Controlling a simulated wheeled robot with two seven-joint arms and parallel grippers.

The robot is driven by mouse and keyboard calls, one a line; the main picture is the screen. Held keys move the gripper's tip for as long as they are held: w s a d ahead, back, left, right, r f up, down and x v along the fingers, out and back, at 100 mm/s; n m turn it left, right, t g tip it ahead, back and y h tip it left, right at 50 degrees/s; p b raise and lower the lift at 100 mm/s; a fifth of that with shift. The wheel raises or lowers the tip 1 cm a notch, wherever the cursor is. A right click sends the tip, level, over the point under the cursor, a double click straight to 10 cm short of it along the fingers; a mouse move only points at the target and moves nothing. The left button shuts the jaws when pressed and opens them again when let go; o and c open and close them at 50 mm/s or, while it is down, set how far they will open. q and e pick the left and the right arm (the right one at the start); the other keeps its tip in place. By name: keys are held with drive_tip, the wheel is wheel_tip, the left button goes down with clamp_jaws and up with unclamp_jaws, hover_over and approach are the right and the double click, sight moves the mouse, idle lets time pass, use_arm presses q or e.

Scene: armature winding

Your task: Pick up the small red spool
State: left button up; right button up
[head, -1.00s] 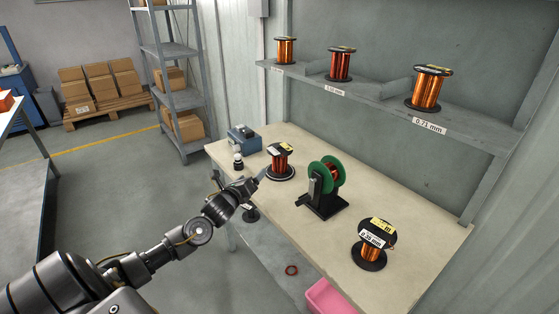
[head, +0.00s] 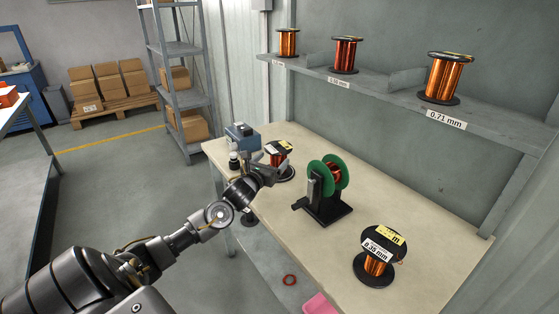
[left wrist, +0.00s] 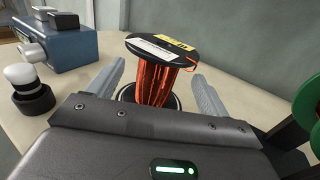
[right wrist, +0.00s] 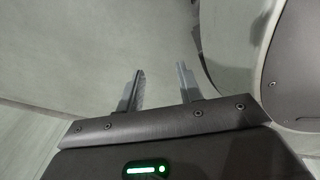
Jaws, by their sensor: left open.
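The small red spool (head: 280,163) stands upright on the bench, with black flanges and a yellow and white label on top. In the left wrist view, its red wire (left wrist: 155,82) shows between the two fingers. My left gripper (head: 272,163) is open, with one finger on each side of the spool; I cannot tell whether either touches it. The spool's lower part is partly hidden by my gripper. My right gripper (right wrist: 161,85) shows only in the right wrist view, open and empty over bare floor.
A green-flanged spool on a black stand (head: 326,190) is to the right on the bench (head: 300,222). A 0.35 mm copper spool (head: 377,262) stands nearer. A blue device (head: 243,137) and a black-and-white knob-like object (left wrist: 29,90) are left of the red spool.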

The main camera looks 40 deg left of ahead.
sight(278, 149)
use_arm(q)
drive_tip(key=x, duration=0.3)
drive_tip(key=p+x, duration=0.1)
drive_tip(key=shift+w+a+r, duration=0.1)
drive_tip(key=shift+w+r, duration=0.2)
drive_tip(key=shift+w, duration=0.1)
drive_tip(key=shift+w+f, duration=0.1)
drive_tip(key=shift+w, duration=0.15)
drive_tip(key=shift+a, duration=0.1)
use_arm(e)
drive_tip(key=shift+s+d, duration=0.25)
drive_tip(key=shift+s, duration=0.3)
drive_tip(key=shift+s+d, duration=0.25)
drive_tip(key=shift+s, duration=0.3)
use_arm(q)
drive_tip(key=c, duration=1.7)
